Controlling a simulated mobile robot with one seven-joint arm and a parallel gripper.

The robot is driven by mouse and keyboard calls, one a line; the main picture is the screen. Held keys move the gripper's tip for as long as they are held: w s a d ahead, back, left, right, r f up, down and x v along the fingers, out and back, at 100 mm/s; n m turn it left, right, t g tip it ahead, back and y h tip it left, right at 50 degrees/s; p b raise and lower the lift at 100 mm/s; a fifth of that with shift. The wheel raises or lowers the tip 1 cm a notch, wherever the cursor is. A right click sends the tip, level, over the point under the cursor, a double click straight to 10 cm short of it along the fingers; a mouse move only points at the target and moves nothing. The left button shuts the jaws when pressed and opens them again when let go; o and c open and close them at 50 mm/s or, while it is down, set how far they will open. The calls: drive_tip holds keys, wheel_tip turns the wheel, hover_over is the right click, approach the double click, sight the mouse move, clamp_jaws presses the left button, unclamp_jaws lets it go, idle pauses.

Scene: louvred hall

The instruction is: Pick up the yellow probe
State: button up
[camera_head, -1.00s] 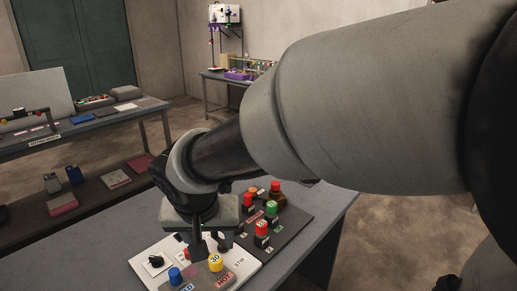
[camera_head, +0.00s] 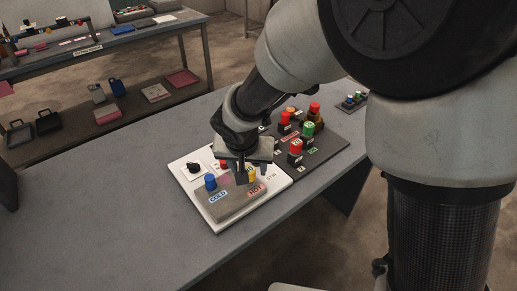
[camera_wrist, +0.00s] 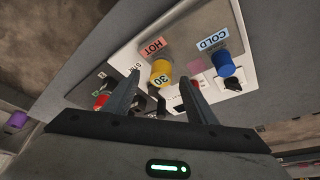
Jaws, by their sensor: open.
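The yellow probe (camera_head: 252,175) is a short yellow cylinder. It stands by the red HOT label on a white and grey panel (camera_head: 213,220), partly hidden by my gripper in the head view. In the wrist view the yellow probe (camera_wrist: 161,68) shows its top, marked 30. My gripper (camera_wrist: 161,78) is open and points down at the panel, with its two dark fingertips to either side of the yellow probe in that view. I cannot tell whether they touch it. My gripper (camera_head: 242,177) also shows in the head view, just beside the probe.
A blue probe (camera_head: 210,182) stands by the COLD label, with a black knob (camera_head: 193,168) behind it. A dark board (camera_head: 325,150) with several red, green and orange-topped pieces lies to the right. The table (camera_head: 100,215) is clear at left and front.

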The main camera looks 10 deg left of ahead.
sight(249, 170)
drive_tip(key=x, duration=0.4)
drive_tip(key=shift+w+a+f, duration=0.1)
drive_tip(key=shift+w+f, duration=0.05)
drive_tip(key=shift+f, duration=0.15)
drive_tip(key=c, duration=1.1)
drive_tip(key=shift+c, duration=0.2)
drive_tip(key=shift+r, duration=0.1)
wheel_tip(249, 170, up, 10)
drive_tip(key=shift+f+p, duration=0.1)
drive_tip(key=shift+p, duration=0.5)
